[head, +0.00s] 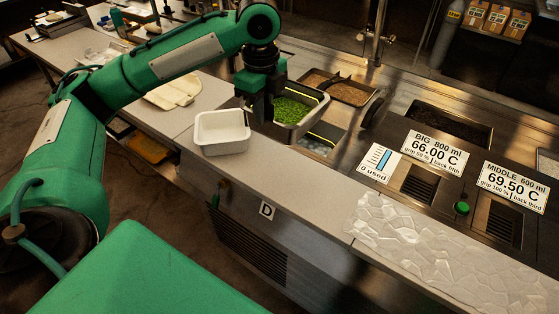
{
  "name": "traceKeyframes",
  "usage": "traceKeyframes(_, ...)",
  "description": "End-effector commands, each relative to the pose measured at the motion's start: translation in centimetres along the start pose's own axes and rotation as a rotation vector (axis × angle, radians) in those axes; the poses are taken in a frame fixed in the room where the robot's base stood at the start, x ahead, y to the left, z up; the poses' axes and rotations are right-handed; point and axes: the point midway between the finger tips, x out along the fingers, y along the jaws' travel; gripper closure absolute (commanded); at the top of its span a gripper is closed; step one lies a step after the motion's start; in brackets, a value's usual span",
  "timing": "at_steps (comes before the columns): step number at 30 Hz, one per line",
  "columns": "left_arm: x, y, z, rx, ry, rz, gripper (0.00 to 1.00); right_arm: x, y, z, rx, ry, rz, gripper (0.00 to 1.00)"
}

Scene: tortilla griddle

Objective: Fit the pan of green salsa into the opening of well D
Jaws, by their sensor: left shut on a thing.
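The steel pan of green salsa (291,110) is over the counter's row of wells, behind the white tub. My left gripper (260,108) comes down from above and is shut on the pan's left side; its fingertips are partly hidden. The opening of well D (322,143) shows beside and below the pan, with a yellow line on its edge; the pan hides part of it. I cannot tell how far the pan's base is from the opening. My right gripper is not in view.
A white empty tub (221,132) stands on the counter edge just left of the pan. A pan of brown food (338,89) sits behind. Signs (433,148) and a green button (461,208) are at right. The front counter strip (300,185) is clear.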

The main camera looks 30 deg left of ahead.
Motion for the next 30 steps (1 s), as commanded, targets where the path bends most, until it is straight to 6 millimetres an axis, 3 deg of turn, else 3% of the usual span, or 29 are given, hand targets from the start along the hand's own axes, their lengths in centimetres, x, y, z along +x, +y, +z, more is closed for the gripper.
traceKeyframes(6,0.1,0.0,0.0,0.000,0.000,-0.002,1.00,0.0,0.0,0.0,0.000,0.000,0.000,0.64)
traceKeyframes(10,1.5,0.0,0.0,-0.001,0.000,0.001,1.00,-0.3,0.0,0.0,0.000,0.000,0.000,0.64)
traceKeyframes(24,13.0,0.1,0.0,0.000,0.000,0.002,1.00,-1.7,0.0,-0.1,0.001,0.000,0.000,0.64)
traceKeyframes(30,15.4,0.0,0.0,0.000,0.000,-0.001,1.00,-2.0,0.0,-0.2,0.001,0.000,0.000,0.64)
